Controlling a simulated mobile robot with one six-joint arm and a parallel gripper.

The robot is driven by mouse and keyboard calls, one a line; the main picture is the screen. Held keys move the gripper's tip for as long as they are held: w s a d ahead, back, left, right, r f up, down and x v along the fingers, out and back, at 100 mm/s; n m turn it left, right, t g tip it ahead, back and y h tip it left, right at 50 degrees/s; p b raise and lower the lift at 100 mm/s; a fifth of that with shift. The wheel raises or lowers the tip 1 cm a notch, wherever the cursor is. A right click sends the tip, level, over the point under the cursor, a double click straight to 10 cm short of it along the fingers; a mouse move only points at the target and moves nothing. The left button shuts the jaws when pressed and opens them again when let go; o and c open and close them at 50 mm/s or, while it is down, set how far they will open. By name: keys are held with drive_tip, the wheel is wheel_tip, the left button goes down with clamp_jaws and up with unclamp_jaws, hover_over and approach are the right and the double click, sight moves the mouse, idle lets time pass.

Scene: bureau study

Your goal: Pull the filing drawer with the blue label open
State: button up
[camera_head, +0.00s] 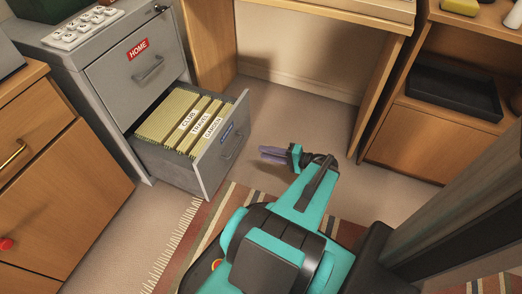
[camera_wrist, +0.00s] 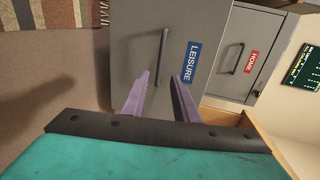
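The lower filing drawer (camera_head: 207,172) stands pulled out of the grey cabinet, showing tabbed files inside. Its front bears a blue label (camera_wrist: 193,61) reading LEISURE; the label also shows in the head view (camera_head: 227,132). The bar handle (camera_wrist: 161,57) is on that front, below the label in the head view. My gripper (camera_head: 265,153) is to the right of the drawer front, with a gap between. In the wrist view its two purple fingers (camera_wrist: 160,78) are apart, with nothing between them, and point at the handle.
The upper drawer (camera_head: 139,66) with a red HOME label is shut. A wooden drawer unit (camera_head: 62,185) stands left of the cabinet. A desk (camera_head: 330,14) is behind, and a shelf with a black tray (camera_head: 452,94) is at right. A striped rug (camera_head: 205,220) lies on the floor.

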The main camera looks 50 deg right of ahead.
drive_tip(key=shift+s+d+r, duration=0.1)
drive_tip(key=shift+s+r, duration=0.05)
drive_tip(key=shift+s, duration=0.45)
drive_tip(key=w+a+r+n+g+y+p, duration=0.15)
drive_tip(key=a+g+p, duration=0.25)
drive_tip(key=a, duration=0.4)
drive_tip(key=w+a+n+g+y+p, duration=0.25)
drive_tip(key=a+p, duration=0.25)
drive_tip(key=a, duration=0.3)
drive_tip(key=w+a+n+g+y+p, duration=0.1)
drive_tip(key=w+a+g+y+p, duration=0.2)
drive_tip(key=a, duration=0.5)
drive_tip(key=s+a+r+n+g+h+p, duration=0.5)
drive_tip(key=a+p, duration=0.2)
drive_tip(key=p, duration=0.3)
drive_tip(key=s+a+r+n+g+h+p, duration=0.5)
drive_tip(key=a+p, duration=0.3)
drive_tip(key=p, duration=0.2)
drive_tip(key=shift+a+r+g+h, duration=0.15)
drive_tip(key=shift+r+g+h, duration=0.1)
drive_tip(key=shift+g+h, duration=0.25)
drive_tip(key=shift+s, duration=0.1)
idle(0.4)
